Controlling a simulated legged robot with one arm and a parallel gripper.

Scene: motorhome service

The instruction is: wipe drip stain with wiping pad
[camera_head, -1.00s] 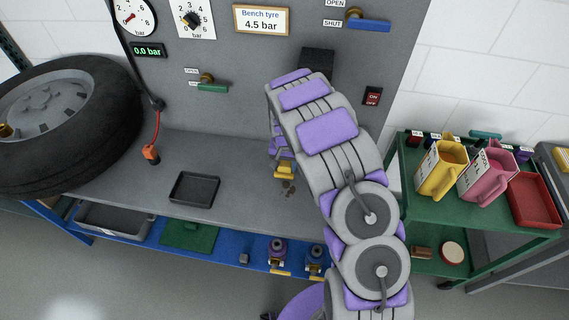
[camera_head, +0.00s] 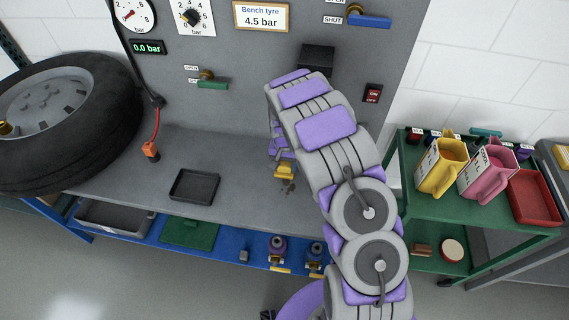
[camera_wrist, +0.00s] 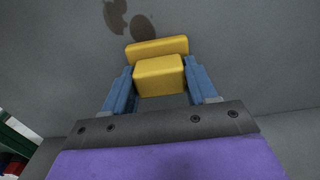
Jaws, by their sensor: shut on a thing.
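The yellow wiping pad (camera_wrist: 158,70) is held between the two blue fingers of my gripper (camera_wrist: 160,85) in the wrist view. In the head view the pad (camera_head: 285,172) shows at the end of my gripper (camera_head: 281,155), low over the grey bench top. The brown drip stain (camera_wrist: 128,20) lies just beyond the pad in the wrist view, as dark blotches on the grey surface. In the head view the stain (camera_head: 289,187) shows as small dark spots right by the pad. I cannot tell whether the pad touches the surface.
A black tray (camera_head: 194,187) lies on the bench left of the pad. A tyre (camera_head: 70,120) stands at the far left. A green trolley (camera_head: 405,170) with a yellow jug (camera_head: 440,168), a pink jug (camera_head: 486,172) and a red tray (camera_head: 534,197) stands at the right.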

